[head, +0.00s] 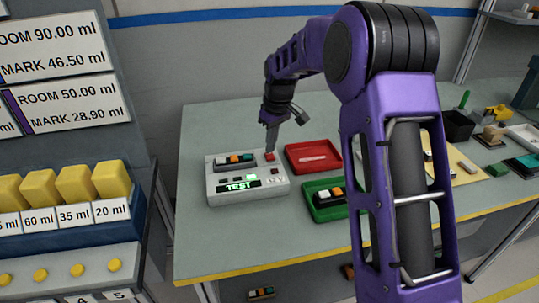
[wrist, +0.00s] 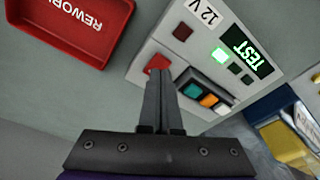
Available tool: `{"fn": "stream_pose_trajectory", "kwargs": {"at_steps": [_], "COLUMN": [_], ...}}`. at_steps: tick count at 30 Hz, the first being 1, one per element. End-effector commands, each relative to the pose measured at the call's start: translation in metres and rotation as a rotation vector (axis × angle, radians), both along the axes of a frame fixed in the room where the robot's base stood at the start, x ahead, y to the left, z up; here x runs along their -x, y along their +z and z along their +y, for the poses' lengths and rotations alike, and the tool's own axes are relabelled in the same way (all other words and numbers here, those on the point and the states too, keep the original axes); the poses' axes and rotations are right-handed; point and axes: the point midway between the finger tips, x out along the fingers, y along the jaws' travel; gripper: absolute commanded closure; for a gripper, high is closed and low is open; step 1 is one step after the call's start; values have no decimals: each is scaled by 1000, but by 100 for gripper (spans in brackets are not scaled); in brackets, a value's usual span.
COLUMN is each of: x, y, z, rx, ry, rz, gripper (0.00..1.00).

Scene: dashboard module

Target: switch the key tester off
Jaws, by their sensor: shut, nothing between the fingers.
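The key tester (head: 245,193) is a light grey box on the workbench. Its display (head: 239,186) reads TEST in lit green. In the wrist view, the tester (wrist: 150,50) has a lit green lamp (wrist: 220,56) and a dark red lamp (wrist: 182,31). A key block with teal, orange and white keys (wrist: 205,98) sits in its slot. A red button (wrist: 157,64) is at the tester's corner. My gripper (head: 271,150) is shut and empty, pointing down at the red button. Its fingertips (wrist: 160,72) partly cover the button; I cannot tell whether they touch it.
A red REWORK tray (wrist: 75,25) lies beside the tester, empty where visible. A green tray (head: 318,212) holding a key block is in front of it. A dispenser with yellow blocks (head: 75,185) stands at left. The bench behind the tester is clear.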

Motion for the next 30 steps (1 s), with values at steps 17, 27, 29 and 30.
{"fn": "stream_pose_trajectory", "kwargs": {"at_steps": [17, 27, 29, 30], "x": [0, 0, 0, 0], "y": [0, -4, -5, -6], "z": [0, 0, 0, 0], "rx": [0, 0, 0, 0], "ry": [0, 0, 0, 0], "rz": [0, 0, 0, 0], "gripper": [100, 100, 100, 100]}}
